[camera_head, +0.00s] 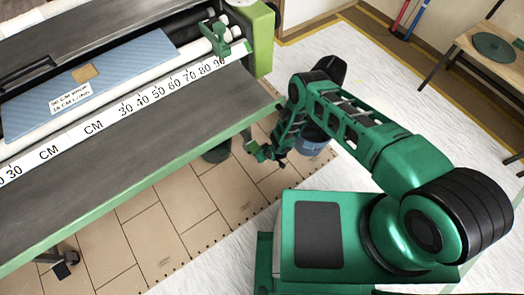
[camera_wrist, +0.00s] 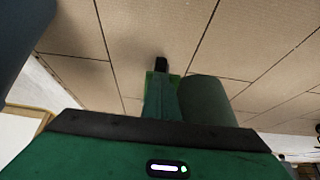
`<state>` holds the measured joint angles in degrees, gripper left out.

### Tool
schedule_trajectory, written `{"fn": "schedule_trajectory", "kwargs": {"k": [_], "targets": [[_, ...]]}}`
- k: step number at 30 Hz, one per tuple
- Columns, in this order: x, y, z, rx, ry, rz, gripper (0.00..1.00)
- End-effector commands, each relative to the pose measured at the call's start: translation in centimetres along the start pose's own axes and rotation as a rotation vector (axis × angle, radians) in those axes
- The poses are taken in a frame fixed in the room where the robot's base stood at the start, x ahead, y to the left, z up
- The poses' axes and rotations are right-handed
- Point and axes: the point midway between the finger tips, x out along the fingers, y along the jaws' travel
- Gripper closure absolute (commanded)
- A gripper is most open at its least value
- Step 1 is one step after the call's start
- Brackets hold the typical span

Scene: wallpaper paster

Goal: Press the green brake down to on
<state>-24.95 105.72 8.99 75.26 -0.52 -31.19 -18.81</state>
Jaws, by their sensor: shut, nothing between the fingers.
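A small green piece (camera_head: 252,146), which looks like the brake, shows below the table's right front corner. It seems to show in the wrist view as bright green edges (camera_wrist: 149,84) behind my fingers, which hide most of it. My gripper (camera_head: 263,154) is low, close beside this piece; I cannot tell if they touch. In the wrist view my gripper (camera_wrist: 161,70) is shut and empty, with a dark tip. A dark rounded wheel (camera_head: 216,152) is left of the gripper in the head view and right of the fingers in the wrist view (camera_wrist: 210,100).
The pasting table (camera_head: 130,165) with its numbered ruler (camera_head: 95,125) overhangs the wheel area. Another wheel (camera_head: 62,268) is at the lower left. Brown floor sheeting (camera_head: 180,220) lies under the table. A wooden stool (camera_head: 480,50) stands at the upper right.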

Motion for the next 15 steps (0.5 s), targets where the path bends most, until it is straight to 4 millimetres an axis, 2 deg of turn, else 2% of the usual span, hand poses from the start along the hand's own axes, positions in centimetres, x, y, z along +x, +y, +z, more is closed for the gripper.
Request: {"fn": "schedule_trajectory", "kwargs": {"k": [15], "targets": [[1.0,-0.06,0.89,0.0,-0.002,-0.001,1.0]]}}
